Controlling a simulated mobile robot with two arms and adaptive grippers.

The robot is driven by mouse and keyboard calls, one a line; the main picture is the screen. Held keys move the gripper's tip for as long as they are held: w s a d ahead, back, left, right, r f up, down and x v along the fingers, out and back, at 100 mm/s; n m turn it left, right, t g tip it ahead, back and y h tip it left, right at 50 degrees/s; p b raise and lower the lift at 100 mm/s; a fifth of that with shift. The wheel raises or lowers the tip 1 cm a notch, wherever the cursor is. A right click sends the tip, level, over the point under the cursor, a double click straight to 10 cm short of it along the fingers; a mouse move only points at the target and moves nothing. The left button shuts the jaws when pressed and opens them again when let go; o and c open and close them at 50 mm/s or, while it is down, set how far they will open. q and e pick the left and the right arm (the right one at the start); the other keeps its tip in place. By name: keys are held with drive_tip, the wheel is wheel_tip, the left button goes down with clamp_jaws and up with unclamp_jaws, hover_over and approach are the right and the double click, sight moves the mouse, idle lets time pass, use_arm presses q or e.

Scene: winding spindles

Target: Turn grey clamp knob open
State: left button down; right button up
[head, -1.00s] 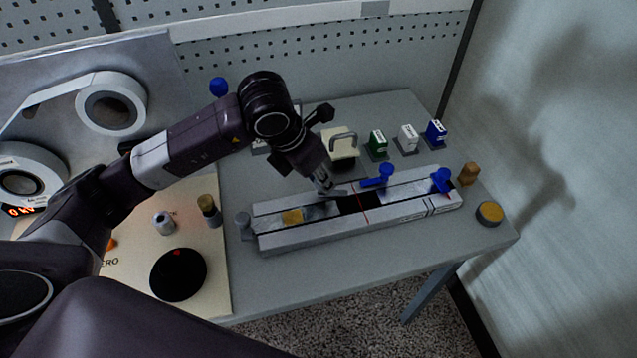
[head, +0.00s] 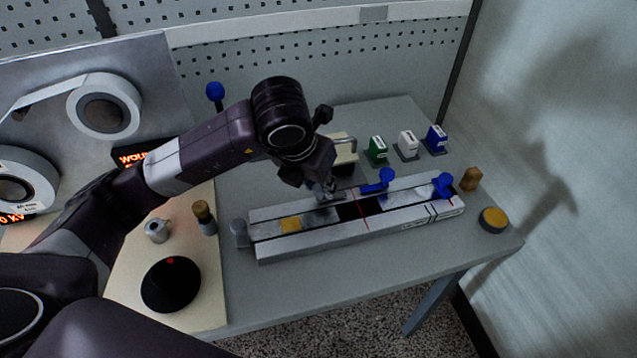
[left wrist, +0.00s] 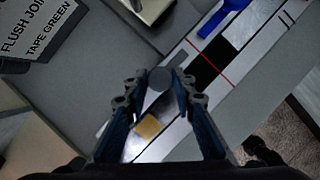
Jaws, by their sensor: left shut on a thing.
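The grey clamp knob (left wrist: 160,77) shows as a round grey top between the fingertips in the left wrist view. My left gripper (left wrist: 160,84) is shut on it, one finger on each side. In the head view my left gripper (head: 324,193) points down at the splicing track (head: 330,235), left of its dark middle gap. There the gripper mostly hides the knob, so its turn angle cannot be told. A silvery strip with a yellow patch (head: 291,224) lies in the track left of the gripper. My right gripper is not in view.
A blue clamp (head: 378,181) and a blue knob (head: 443,183) stand on the track's right half. A grey post (head: 239,232) stands at its left end. Green (head: 377,149), white (head: 407,143) and blue (head: 436,137) dispensers stand behind. The front table strip is clear.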

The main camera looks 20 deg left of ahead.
use_arm(q)
drive_tip(key=c, duration=1.6)
unclamp_jaws()
drive_tip(key=v, duration=1.2)
